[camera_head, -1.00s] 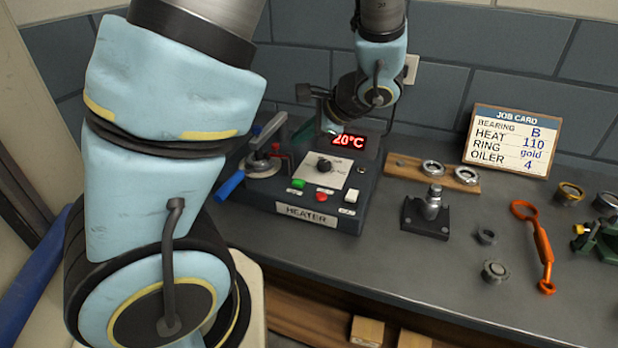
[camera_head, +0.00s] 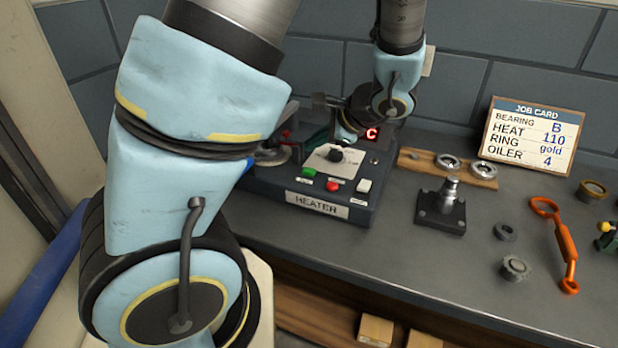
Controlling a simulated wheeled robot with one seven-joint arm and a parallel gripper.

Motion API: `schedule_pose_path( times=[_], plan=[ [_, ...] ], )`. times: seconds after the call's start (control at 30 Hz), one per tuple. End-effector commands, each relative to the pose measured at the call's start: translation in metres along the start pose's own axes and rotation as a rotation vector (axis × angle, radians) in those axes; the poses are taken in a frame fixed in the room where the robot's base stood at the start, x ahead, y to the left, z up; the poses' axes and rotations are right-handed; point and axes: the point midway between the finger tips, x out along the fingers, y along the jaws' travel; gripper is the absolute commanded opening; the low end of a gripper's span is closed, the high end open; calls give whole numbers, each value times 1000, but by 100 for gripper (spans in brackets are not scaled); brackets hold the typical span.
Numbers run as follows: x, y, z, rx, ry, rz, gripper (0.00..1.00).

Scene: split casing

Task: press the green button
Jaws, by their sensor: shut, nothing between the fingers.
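The green button (camera_head: 308,172) is on the sloped front of the dark heater box (camera_head: 317,203), left of a red button (camera_head: 333,185) and a white switch (camera_head: 364,185). It looks unobstructed. My gripper (camera_head: 345,139) is over the back of the heater, above and behind the black knob (camera_head: 334,155), apart from the green button. It is shut and empty; its fingertips are small and partly hidden by my dark wrist. The red display (camera_head: 372,132) is mostly hidden behind my gripper, with only a "C" readable.
My arm's large links cover the left side and part of the heater's left end. The bench front (camera_head: 400,255) is clear.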

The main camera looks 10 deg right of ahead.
Motion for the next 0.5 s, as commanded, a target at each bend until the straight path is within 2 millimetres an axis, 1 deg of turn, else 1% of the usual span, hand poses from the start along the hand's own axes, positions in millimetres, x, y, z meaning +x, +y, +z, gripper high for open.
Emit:
schedule_pose_path(
  times=[0.03,0.2,0.3,0.5],
  plan=[
    [10,7,-7,1,-1,0,0],
    [23,17,-17,0,0,0,0],
    [26,19,-19,0,0,-1,0],
    [26,19,-19,0,0,-1,0]
  ],
)
